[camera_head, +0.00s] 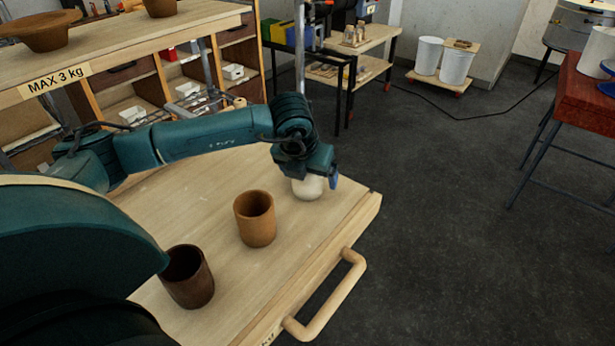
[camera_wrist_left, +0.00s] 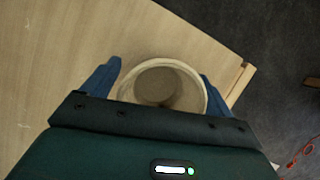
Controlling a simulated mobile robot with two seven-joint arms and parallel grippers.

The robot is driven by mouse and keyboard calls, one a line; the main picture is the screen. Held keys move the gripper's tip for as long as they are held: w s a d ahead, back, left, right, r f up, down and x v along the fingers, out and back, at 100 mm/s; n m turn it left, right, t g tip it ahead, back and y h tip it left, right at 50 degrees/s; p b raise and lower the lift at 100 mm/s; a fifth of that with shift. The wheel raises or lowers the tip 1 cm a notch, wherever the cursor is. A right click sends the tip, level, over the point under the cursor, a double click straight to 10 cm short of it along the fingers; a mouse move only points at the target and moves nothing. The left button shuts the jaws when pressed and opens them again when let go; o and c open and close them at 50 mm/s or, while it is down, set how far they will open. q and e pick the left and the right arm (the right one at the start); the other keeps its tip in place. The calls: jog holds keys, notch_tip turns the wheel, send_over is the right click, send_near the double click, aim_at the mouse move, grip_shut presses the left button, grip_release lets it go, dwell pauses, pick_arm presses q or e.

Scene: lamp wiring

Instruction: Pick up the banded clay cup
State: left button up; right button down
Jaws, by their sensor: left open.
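My left gripper (camera_head: 314,180) reaches over the far right part of the wooden cart top and points down at a pale cream cup (camera_head: 307,189). In the left wrist view the cup's round opening (camera_wrist_left: 160,88) lies between the two blue fingers of the open left gripper (camera_wrist_left: 161,82), with one finger on each side. I cannot tell whether the fingers touch it. The gripper hides the cup's upper part in the head view, and I see no clear band. An orange-brown cup (camera_head: 256,222) and a dark brown cup (camera_head: 190,283) stand nearer. My right gripper is not in view.
The cart top (camera_head: 222,262) has a raised edge and a wooden handle (camera_head: 335,300) at right. A shelf unit (camera_head: 130,55) with bowls stands behind at left. The dark floor (camera_head: 440,200) to the right is mostly free. A red-brown table (camera_head: 585,100) stands far right.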

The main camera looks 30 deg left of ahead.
pick_arm(q)
jog(key=c, duration=1.2)
